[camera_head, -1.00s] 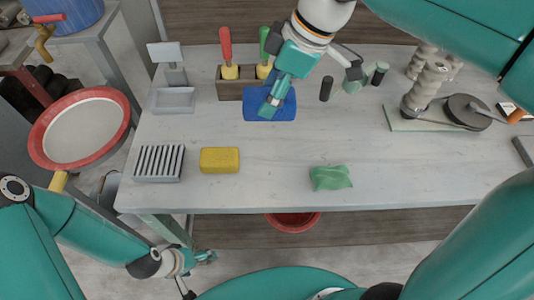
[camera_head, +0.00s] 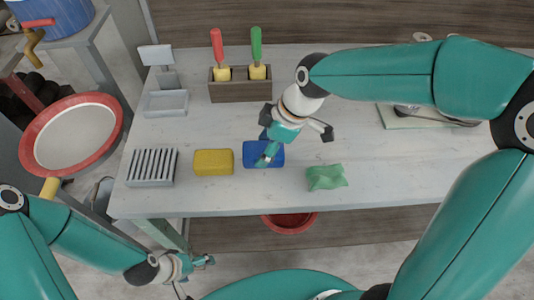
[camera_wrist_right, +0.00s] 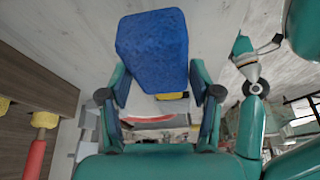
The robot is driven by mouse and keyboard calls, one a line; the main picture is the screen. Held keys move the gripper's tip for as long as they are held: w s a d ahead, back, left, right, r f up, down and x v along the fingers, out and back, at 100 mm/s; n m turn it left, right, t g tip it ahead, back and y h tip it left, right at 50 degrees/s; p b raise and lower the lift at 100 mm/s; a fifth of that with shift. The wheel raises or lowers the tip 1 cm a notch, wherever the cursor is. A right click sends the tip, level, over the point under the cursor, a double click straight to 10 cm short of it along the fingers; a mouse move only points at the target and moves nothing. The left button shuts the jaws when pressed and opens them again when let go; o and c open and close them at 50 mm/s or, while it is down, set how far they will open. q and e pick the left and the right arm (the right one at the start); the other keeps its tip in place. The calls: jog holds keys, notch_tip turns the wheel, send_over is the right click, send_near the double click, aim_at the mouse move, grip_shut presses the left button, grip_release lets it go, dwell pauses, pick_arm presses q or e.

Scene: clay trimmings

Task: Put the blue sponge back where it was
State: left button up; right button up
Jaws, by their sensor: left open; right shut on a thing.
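The blue sponge (camera_head: 258,158) is beside the yellow sponge (camera_head: 213,162), to its right, at or just above the tabletop; I cannot tell whether it touches. My right gripper (camera_head: 268,156) is shut on it from above and hides part of it. In the right wrist view the blue sponge (camera_wrist_right: 152,48) sits between the fingers (camera_wrist_right: 158,88). My left gripper (camera_head: 204,261) is open and empty, low in front of the table's front edge.
A slotted rack (camera_head: 152,168) stands left of the yellow sponge. A green cloth-like lump (camera_head: 326,177) lies to the right. A wooden holder (camera_head: 240,91) with a red-handled and a green-handled tool is behind. The middle of the table (camera_head: 200,130) is clear.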

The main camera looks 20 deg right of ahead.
jog(key=shift+f, duration=1.8)
jog(key=shift+f, duration=0.1)
jog(key=o, duration=0.9)
jog(key=shift+o, duration=0.2)
jog(key=v, duration=1.2)
